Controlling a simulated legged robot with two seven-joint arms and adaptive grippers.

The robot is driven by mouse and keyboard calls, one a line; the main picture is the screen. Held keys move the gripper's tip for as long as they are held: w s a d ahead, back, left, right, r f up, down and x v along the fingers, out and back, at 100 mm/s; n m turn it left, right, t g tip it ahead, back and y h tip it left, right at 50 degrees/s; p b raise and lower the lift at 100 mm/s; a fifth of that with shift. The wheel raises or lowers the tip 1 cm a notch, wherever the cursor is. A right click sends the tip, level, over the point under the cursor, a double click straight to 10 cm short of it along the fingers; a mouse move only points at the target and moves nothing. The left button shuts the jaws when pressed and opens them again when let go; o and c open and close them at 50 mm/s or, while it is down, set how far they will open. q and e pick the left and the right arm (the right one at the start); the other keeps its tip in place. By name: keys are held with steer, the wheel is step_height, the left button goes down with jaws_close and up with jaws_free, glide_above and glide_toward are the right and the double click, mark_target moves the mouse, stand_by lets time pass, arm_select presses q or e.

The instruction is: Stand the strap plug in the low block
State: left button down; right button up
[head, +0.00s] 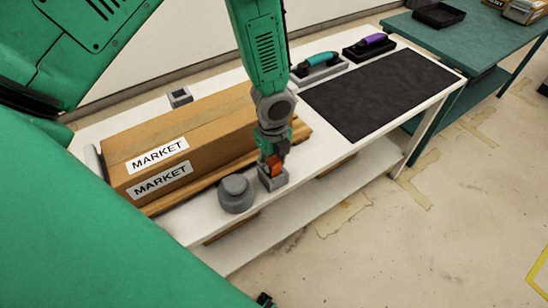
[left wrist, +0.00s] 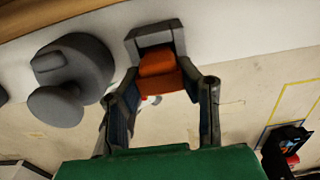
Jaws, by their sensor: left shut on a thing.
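My left gripper (head: 273,157) points down at the front edge of the white table, shut on the orange strap plug (head: 274,168). In the left wrist view the orange plug (left wrist: 157,72) sits between the two fingers (left wrist: 165,100). The low block (head: 272,181) is a small grey block directly below the gripper. The plug's far end meets the block (left wrist: 134,43) in the left wrist view. I cannot tell how deep it sits, and its lower end is hidden. My right gripper cannot be made out.
A grey round knobbed piece (head: 236,194) stands just left of the block. A long MARKET carton (head: 190,130) lies behind. A black mat (head: 380,90) and two trays with a teal handset (head: 318,62) and a purple handset (head: 370,42) are farther right.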

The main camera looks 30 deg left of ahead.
mark_target(273, 162)
arm_select(q)
steer(key=shift+f, duration=0.2)
steer(key=c, duration=1.4)
jaws_free()
step_height(273, 162, up, 6)
steer(key=p, duration=0.5)
steer(key=shift+r+p, duration=1.05)
steer(key=shift+r, duration=0.45)
step_height(273, 162, up, 2)
